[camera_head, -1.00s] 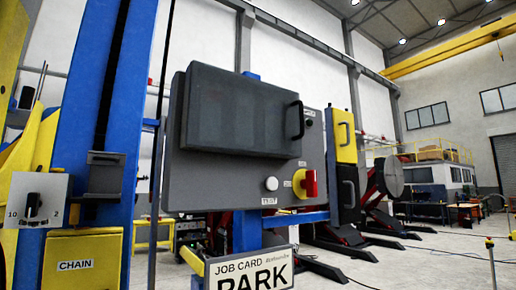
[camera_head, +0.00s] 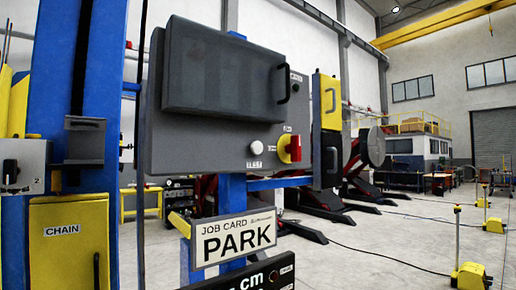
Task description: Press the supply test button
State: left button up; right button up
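A dark grey control panel (camera_head: 200,155) stands in the middle of the head view on a blue post. A round white button (camera_head: 256,147) sits on its lower front, above a small label (camera_head: 255,164) that appears to read TEST. A red rotary switch (camera_head: 294,148) on a yellow plate is just right of the button. A dark hinged cover (camera_head: 222,70) with a handle on its right side fills the panel's upper part. Neither of my grippers is in view.
A job card sign reading PARK (camera_head: 236,239) hangs below the panel, above a dark board (camera_head: 262,277) with a cm marking. A blue column and a yellow CHAIN box (camera_head: 66,240) stand at left. Yellow floor posts (camera_head: 470,275) stand at right. Open floor lies at right.

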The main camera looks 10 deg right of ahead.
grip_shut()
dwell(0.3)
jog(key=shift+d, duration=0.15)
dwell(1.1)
